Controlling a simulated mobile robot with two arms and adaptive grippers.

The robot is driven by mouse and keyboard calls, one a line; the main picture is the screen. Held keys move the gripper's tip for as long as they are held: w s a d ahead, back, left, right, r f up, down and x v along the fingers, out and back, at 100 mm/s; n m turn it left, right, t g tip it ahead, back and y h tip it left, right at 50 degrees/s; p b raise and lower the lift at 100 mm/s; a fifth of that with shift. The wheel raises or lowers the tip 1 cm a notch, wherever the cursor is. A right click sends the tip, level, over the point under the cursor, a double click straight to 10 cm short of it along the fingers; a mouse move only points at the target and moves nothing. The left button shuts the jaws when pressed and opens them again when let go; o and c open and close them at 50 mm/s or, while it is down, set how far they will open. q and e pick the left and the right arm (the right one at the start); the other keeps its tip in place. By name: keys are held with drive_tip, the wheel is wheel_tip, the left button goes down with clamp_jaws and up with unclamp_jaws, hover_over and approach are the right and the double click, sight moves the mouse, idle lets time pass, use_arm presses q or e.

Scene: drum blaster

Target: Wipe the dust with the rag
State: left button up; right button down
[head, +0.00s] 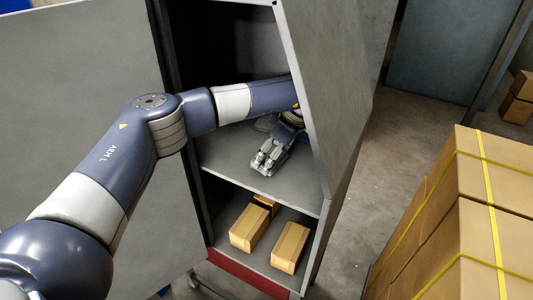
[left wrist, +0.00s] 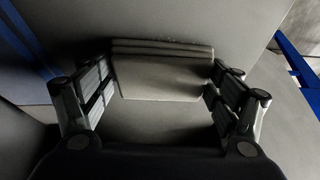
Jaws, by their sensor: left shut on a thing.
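My left gripper (head: 268,163) is inside an open grey cabinet, low over its middle shelf (head: 237,158). In the left wrist view the gripper's fingers are shut on the two sides of a folded grey rag (left wrist: 163,76). The rag lies flat-looking between the fingertips, over a grey surface; whether it touches that surface is hard to tell. In the head view the rag cannot be made out apart from the gripper. I cannot make out any dust on the shelf. My right gripper is not in view.
The cabinet's open door (head: 325,85) stands close to the right of my left gripper. Cardboard boxes (head: 250,226) lie on the shelf below. A strapped carton stack (head: 460,215) stands at the right. Floor (head: 395,150) shows between cabinet and stack.

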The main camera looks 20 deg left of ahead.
sight(235, 149)
use_arm(q)
drive_tip(key=shift+w+r, duration=0.2)
drive_tip(key=shift+r, duration=0.15)
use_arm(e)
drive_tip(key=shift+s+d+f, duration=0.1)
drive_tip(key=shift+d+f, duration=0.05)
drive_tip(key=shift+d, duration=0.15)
use_arm(q)
drive_tip(key=shift+w+a, duration=0.1)
drive_tip(key=shift+a, duration=0.65)
drive_tip(key=shift+w+a+f, duration=0.1)
drive_tip(key=shift+a+f, duration=0.05)
drive_tip(key=shift+a, duration=1.45)
drive_tip(key=shift+w+a+f, duration=0.1)
drive_tip(key=shift+a+f, duration=0.1)
drive_tip(key=shift+a, duration=1.4)
drive_tip(key=shift+a+f, duration=0.15)
drive_tip(key=shift+a, duration=1.45)
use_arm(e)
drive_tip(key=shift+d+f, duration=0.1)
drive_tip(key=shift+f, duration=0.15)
use_arm(q)
drive_tip(key=shift+r, duration=0.1)
drive_tip(key=shift+w+r+p, duration=0.1)
drive_tip(key=shift+r+p, duration=0.3)
drive_tip(key=shift+r, duration=0.2)
drive_tip(key=shift+r+p, duration=1.55)
drive_tip(key=shift+r, duration=0.8)
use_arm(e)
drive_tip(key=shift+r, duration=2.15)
